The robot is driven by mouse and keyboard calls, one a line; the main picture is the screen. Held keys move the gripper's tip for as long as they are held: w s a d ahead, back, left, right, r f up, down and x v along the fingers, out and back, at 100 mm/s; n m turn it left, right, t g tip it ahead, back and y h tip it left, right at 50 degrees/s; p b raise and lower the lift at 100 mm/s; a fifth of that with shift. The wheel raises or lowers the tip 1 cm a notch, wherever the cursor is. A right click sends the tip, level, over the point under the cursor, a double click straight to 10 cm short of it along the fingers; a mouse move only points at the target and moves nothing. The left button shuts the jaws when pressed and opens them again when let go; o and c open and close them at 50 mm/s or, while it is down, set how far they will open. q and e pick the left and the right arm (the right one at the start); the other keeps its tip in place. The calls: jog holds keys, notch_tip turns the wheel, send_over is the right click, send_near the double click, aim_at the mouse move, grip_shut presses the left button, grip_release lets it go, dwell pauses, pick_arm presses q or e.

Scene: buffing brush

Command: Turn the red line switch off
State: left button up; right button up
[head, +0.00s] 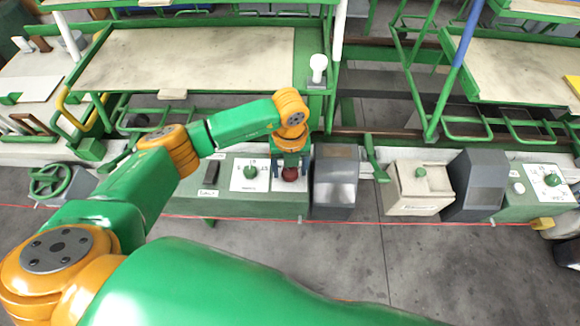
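A dark red round knob (289,174), which looks like the red switch, sits on a white plate on the green control box to the right of a dial. My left gripper (290,165) points down right over the knob, with its fingertips at or around it. The gripper hides the knob's upper part. I cannot tell whether the fingers touch the knob or are closed on it. My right gripper is not in view.
A green dial (250,172) on a white scale plate is just left of the knob. A grey box (335,182) stands close on the right, then a beige box (419,187) with a green knob. A thin red line (400,223) runs in front. Green-framed tables (190,55) stand behind.

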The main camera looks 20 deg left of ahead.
aim_at(290, 172)
pick_arm(q)
jog(key=shift+o, duration=0.3)
notch_tip(290, 172, up, 12)
jog(key=b, duration=0.1)
dwell(0.5)
